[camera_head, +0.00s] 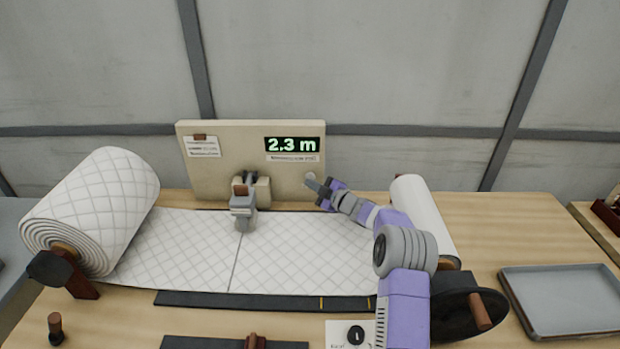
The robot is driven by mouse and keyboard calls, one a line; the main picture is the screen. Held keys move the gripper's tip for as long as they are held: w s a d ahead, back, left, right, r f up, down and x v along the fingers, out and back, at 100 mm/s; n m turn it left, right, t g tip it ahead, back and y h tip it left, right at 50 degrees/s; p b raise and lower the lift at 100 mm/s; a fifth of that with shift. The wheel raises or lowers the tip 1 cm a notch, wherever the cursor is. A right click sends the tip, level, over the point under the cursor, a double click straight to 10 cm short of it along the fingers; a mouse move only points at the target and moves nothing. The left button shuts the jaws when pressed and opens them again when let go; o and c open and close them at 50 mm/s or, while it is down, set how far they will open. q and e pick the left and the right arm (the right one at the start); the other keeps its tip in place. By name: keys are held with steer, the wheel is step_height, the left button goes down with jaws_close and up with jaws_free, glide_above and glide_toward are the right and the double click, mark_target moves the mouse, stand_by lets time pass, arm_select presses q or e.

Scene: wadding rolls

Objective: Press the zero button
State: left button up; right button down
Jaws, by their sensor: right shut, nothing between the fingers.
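A beige panel (230,174) stands upright at the back of the table, with a green display (291,144) reading 2.3 m. A small pale round button (310,177) shows low on the panel's right side, partly behind my fingertips. My right gripper (312,184) is shut and empty, its tips at the button; I cannot tell whether they touch it. My purple and grey right arm reaches in from the lower right. My left gripper is not in view.
White quilted wadding runs from a large roll (100,205) at left, under a grey device (243,205), towards a smaller white roll (424,215) at right. A dark crank wheel (455,308) stands beside my arm. An empty grey tray (560,300) lies far right.

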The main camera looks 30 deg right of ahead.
steer(key=shift+w+d+p, duration=0.3)
steer(key=shift+w, duration=0.15)
stand_by(0.8)
steer(key=shift+s+a+b, duration=0.5)
steer(key=shift+s+b, duration=0.05)
steer(key=shift+s, duration=0.25)
steer(key=s+a+b, duration=0.1)
steer(key=s, duration=0.1)
steer(key=s+a+b, duration=0.1)
steer(key=s, duration=0.1)
steer(key=shift+s+a+b, duration=0.1)
steer(key=shift+a+b, duration=0.2)
steer(key=shift+b, duration=0.05)
stand_by(0.5)
